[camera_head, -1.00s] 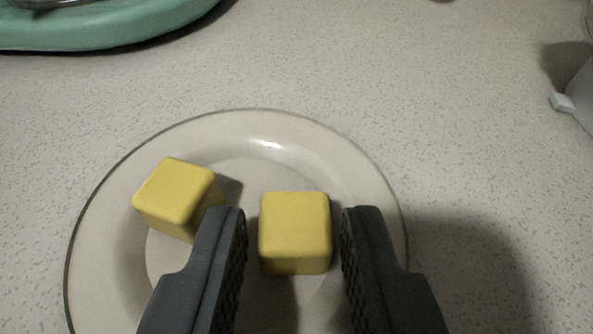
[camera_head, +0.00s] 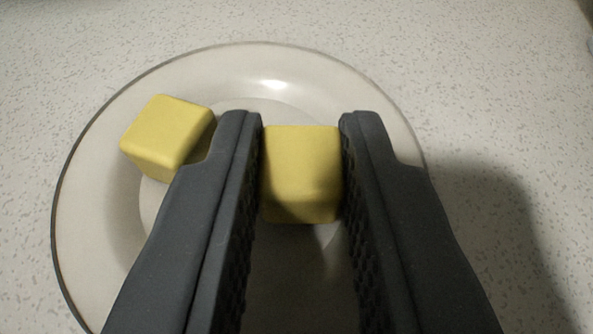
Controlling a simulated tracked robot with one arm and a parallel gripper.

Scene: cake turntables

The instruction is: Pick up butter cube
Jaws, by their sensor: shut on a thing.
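A yellow butter cube (camera_head: 301,175) is between the two dark fingers of my gripper (camera_head: 301,125), low over the plate (camera_head: 88,225). The fingers are shut on its left and right sides. I cannot tell whether its underside touches the plate. A second butter cube (camera_head: 165,137) sits on the left part of the plate, turned at an angle. It is just outside my left finger, which hides a little of its right side. The fingers also cover the near part of the plate.
The plate is round and pale with a dark rim edge. It stands on a speckled light counter (camera_head: 490,70), which is clear behind and to the right. A shadow falls on the counter at the right.

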